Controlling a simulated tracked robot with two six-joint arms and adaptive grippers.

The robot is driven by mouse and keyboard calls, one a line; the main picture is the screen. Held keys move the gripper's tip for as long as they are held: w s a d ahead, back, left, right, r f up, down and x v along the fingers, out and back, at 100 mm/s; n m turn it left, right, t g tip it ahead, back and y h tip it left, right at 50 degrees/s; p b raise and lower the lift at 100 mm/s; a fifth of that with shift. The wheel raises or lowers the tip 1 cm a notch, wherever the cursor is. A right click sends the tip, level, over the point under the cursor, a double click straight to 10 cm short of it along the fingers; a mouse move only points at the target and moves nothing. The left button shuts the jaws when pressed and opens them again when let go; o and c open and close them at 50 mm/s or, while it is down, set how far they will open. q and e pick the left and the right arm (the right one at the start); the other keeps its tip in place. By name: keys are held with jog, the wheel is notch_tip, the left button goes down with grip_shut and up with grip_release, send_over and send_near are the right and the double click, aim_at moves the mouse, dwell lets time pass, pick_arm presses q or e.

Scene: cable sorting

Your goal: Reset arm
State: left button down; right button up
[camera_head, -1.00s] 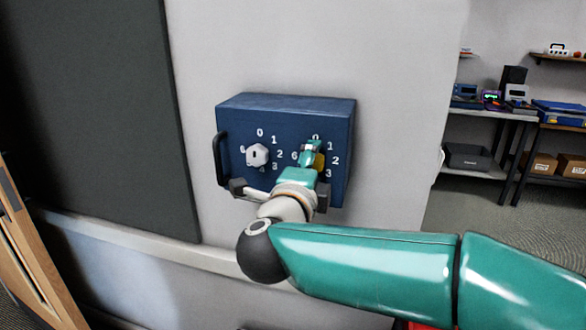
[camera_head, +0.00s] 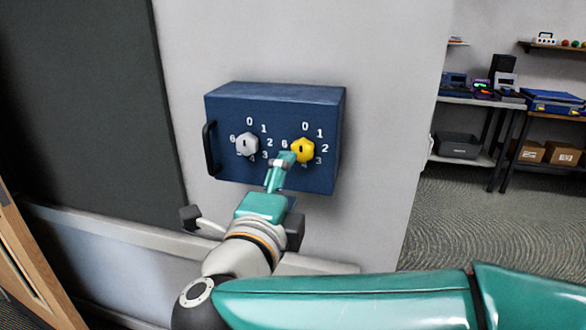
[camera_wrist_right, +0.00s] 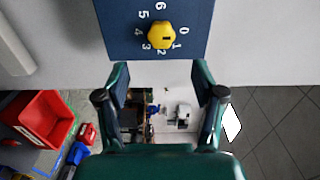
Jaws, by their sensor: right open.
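My right gripper (camera_head: 281,165) is in front of the blue box on the wall, just below and left of the yellow dial in the head view. In the right wrist view its two fingers (camera_wrist_right: 160,92) are spread apart with nothing between them. The yellow dial (camera_head: 303,150) sits on the right of the box front, ringed by numbers; it also shows in the wrist view (camera_wrist_right: 162,36), beyond the fingertips and apart from them. A white dial (camera_head: 247,144) sits on the left of the box front. My left gripper is not in view.
The blue box (camera_head: 275,92) has a black handle (camera_head: 210,149) on its left side. A dark board (camera_head: 85,100) covers the wall at left. Shelves with devices and boxes stand at the far right. A red bin (camera_wrist_right: 42,119) is on the floor in the wrist view.

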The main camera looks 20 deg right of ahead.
jog(key=shift+v, duration=0.85)
jog(key=w+a+f+n+t+y+p, duration=0.15)
jog(key=w+f+n+y, duration=0.25)
jog(key=w+f+n, duration=0.6)
notch_tip(320, 180, down, 20)
jog(key=n+g+y, duration=0.4)
jog(key=n+y, duration=0.1)
jog(key=s+f+n+g+y+p, duration=0.1)
jog(key=s+f+n+g+y, duration=0.3)
jog(key=f, duration=0.7)
jog(key=s+f+n+g, duration=0.1)
jog(key=s+f+g, duration=0.3)
jog(key=s+f, duration=0.3)
jog(key=s+f+n+g+y+p, duration=0.1)
jog(key=s+f, duration=0.6)
jog(key=s, duration=0.8)
jog(key=n+g, duration=0.1)
jog(key=g, duration=0.1)
jog(key=shift+d+f+g, duration=0.3)
jog(key=shift+f+g, duration=0.05)
jog(key=shift+f, duration=0.05)
jog(key=shift+s, duration=0.1)
